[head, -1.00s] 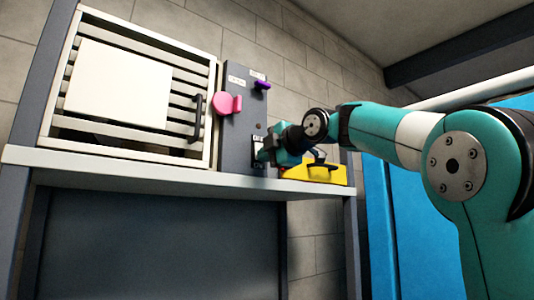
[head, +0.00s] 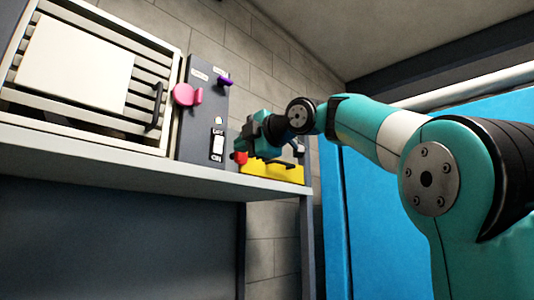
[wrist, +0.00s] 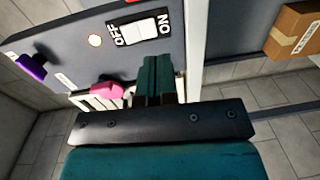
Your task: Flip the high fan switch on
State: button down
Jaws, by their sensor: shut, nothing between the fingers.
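The fan switch (head: 217,146) is a white rocker on a black plate, low on the grey panel (head: 194,128). It is marked OFF and ON; in the head view ON is at the bottom. In the wrist view the switch (wrist: 137,33) lies just beyond my fingertips, with ON at the right. I cannot tell for certain which side of the rocker is pressed. A small pale lit lamp (wrist: 95,40) sits beside it. My gripper (head: 247,146) is shut and empty, to the right of the switch and apart from it. Its teal fingers (wrist: 155,62) are together in the wrist view.
A pink knob (head: 186,95) and a purple lever (head: 225,81) are higher on the panel. A louvred vent frame (head: 172,110) stands to the left. A yellow object (head: 270,173) and a red part (head: 241,158) are by my gripper on the shelf (head: 110,164). A cardboard box (wrist: 294,32) is at right.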

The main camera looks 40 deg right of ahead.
jog(key=s+b, duration=0.1)
jog(key=s, duration=0.5)
jog(key=shift+s+f, duration=0.35)
jog(key=shift+f, duration=0.1)
jog(key=shift+d, duration=0.1)
jog(key=w+a+f+m+g+y+b, duration=0.1)
jog(key=a+f+m+g, duration=0.1)
jog(key=a+f, duration=0.5)
jog(key=w+a+f+m+g+y, duration=0.1)
jog(key=a+f+m+g+y, duration=0.15)
jog(key=f, duration=0.75)
jog(key=w+a+f+m+g+y+b, duration=0.1)
jog(key=w+a+f+m+g, duration=0.2)
jog(key=f, duration=0.6)
jog(key=s+a+f+m+g, duration=0.1)
jog(key=s+a+f+g, duration=0.2)
jog(key=s+f, duration=0.4)
jog(key=s+a+f+m+g+h, duration=0.1)
jog(key=s+a+f+g, duration=0.2)
jog(key=s+f, duration=0.4)
jog(key=s+a+f+m+g, duration=0.2)
jog(key=s+f, duration=0.5)
jog(key=f, duration=0.4)
jog(key=a+g, duration=0.1)
jog(key=a, duration=0.1)
jog(key=shift+a+f+g, duration=0.25)
jog(key=shift+a+g, duration=0.1)
jog(key=shift+a, duration=0.05)
jog(key=shift+s, duration=0.1)
